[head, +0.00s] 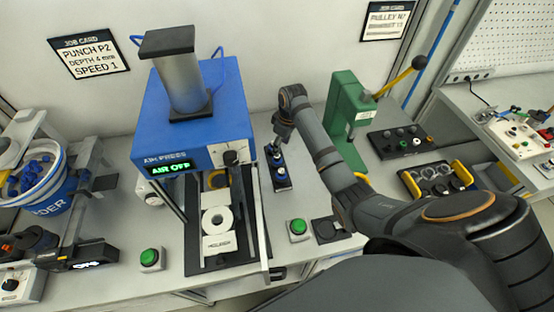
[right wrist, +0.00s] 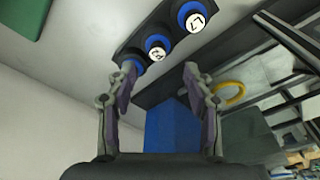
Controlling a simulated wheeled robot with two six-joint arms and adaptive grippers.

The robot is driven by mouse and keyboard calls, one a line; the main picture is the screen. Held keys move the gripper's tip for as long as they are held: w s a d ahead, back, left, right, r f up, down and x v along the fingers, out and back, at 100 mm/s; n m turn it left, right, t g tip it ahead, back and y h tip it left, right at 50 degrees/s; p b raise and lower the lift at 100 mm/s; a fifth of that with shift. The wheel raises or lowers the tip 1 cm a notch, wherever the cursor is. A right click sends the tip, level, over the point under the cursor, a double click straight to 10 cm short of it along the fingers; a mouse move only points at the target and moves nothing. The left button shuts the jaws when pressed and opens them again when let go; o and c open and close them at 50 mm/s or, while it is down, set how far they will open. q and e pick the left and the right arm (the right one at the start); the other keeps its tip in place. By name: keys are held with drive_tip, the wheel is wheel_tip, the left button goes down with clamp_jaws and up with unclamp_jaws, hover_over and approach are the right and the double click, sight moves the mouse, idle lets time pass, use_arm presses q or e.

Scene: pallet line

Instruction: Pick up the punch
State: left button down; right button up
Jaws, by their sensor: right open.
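In the right wrist view, one punch (right wrist: 195,17) has a white top reading L7. The middle punch (right wrist: 157,51) has a white label that looks like P2, though it is hard to read. A third blue-collared punch (right wrist: 134,64) is partly hidden by a finger. My right gripper (right wrist: 159,68) is open and empty, its fingertips near the middle punch. In the head view the right gripper (head: 284,138) is above the rack's far end. My left gripper is out of view.
The blue air press (head: 205,110) with an AIR OFF display stands left of the rack. A green hand press (head: 350,105) stands behind my right arm. A job card (head: 88,55) reads PUNCH P2. Green buttons (head: 298,227) sit near the front.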

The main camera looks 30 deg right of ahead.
sight(277, 162)
drive_tip(key=shift+w+f, duration=0.3)
drive_tip(key=shift+f, duration=0.25)
drive_tip(key=shift+w+f, duration=0.3)
drive_tip(key=shift+f, duration=0.2)
drive_tip(key=shift+w+a+f+p, duration=0.1)
drive_tip(key=shift+f+p, duration=0.8)
drive_tip(key=shift+f, duration=0.1)
drive_tip(key=f, duration=0.3)
drive_tip(key=shift+w+a, duration=0.1)
drive_tip(key=shift+a, duration=0.1)
drive_tip(key=shift+f, duration=0.1)
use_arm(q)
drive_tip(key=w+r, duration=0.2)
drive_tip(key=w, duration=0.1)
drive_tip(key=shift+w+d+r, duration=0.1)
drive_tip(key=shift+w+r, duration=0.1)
use_arm(e)
clamp_jaws()
